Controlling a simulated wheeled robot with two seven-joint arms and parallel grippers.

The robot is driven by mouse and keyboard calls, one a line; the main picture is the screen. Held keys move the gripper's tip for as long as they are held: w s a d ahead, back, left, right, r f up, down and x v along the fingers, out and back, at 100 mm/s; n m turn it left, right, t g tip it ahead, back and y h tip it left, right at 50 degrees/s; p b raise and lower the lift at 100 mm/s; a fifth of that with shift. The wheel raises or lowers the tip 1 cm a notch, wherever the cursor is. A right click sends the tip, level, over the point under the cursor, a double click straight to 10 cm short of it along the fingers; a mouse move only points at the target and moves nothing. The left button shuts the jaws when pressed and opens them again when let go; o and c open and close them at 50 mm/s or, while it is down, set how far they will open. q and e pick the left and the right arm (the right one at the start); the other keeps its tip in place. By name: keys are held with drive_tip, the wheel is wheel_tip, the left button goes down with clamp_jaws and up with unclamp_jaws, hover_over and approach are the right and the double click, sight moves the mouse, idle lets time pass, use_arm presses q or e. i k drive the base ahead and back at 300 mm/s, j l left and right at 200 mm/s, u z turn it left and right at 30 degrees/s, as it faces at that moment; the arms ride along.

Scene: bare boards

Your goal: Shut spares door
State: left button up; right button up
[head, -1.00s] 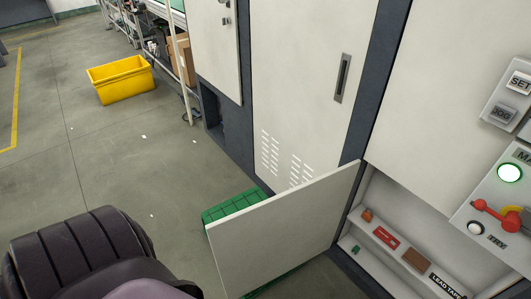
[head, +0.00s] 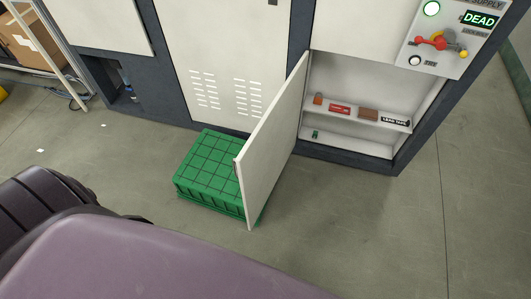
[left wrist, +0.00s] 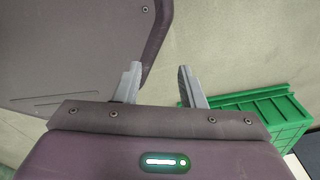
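The spares door (head: 268,150) is a white panel hinged at the left side of a low cabinet opening. It stands wide open, swung out over the floor. The opening shows a shelf (head: 360,117) with several small items, one labelled with lead tape. My left gripper (left wrist: 158,75) shows in the left wrist view, its two grey fingers apart with nothing between them, above the floor. The door's pale edge may show at that view's lower right corner. Neither gripper shows in the head view, where my purple and black arm fills the lower left.
A green slatted crate (head: 208,167) stands on the floor just left of the door, partly behind it; it also shows in the left wrist view (left wrist: 268,118). A control panel (head: 440,40) reads "DEAD" above the opening. The floor to the right is clear.

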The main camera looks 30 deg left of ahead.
sight(258, 167)
drive_tip(key=j+z, duration=0.3)
drive_tip(key=j, duration=0.75)
drive_tip(key=k+j+z, duration=0.1)
drive_tip(key=j+z, duration=0.2)
drive_tip(key=j, duration=0.8)
